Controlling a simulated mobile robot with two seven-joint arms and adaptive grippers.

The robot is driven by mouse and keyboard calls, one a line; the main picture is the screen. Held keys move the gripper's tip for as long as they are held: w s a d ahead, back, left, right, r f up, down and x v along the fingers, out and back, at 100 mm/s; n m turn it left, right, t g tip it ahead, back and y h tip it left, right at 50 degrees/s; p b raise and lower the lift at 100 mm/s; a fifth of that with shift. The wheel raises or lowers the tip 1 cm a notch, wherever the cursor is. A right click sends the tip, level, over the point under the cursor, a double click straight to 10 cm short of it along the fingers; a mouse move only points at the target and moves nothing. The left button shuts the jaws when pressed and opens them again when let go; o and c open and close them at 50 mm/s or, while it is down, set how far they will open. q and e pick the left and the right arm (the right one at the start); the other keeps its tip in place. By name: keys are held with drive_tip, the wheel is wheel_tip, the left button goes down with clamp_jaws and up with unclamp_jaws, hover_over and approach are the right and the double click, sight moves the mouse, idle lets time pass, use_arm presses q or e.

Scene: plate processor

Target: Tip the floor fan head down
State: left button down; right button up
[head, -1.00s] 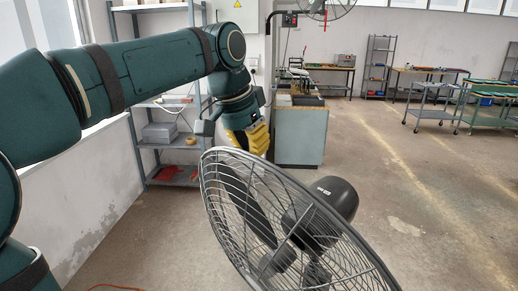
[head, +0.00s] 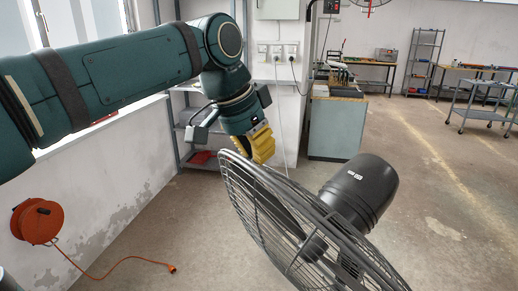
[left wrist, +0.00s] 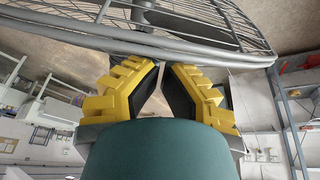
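The floor fan head, a grey wire cage (head: 285,215) with a dark motor housing (head: 362,190), is in the lower middle of the head view. Its cage is tilted and seen nearly edge-on, with the motor to the right. The stand is hidden. My left gripper (head: 262,154), with yellow fingers, is at the cage's upper rim. In the left wrist view the cage rim (left wrist: 215,58) runs across just past the fingertips (left wrist: 165,68). A narrow gap shows between the fingers, with nothing seen between them. Whether they touch the rim I cannot tell. My right gripper is out of view.
An orange cable reel (head: 37,221) with a trailing cord is at the left wall. A grey shelf (head: 190,130) and a cabinet (head: 336,128) stand behind the gripper. A wheeled table (head: 480,108) is at the far right. The floor right of the fan is clear.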

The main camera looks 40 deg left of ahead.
use_arm(q)
drive_tip(key=shift+s+f, duration=0.1)
drive_tip(key=shift+f, duration=0.25)
drive_tip(key=r+p, duration=0.1)
drive_tip(key=w+r+p, duration=0.1)
drive_tip(key=r+p, duration=0.1)
drive_tip(key=w+r+p, duration=0.1)
drive_tip(key=shift+w+r, duration=0.25)
drive_tip(key=shift+r, duration=0.15)
drive_tip(key=s+r+p, duration=0.2)
drive_tip(key=s+r, duration=0.3)
drive_tip(key=r, duration=0.2)
drive_tip(key=shift+a, duration=0.45)
drive_tip(key=shift+w+r, duration=0.1)
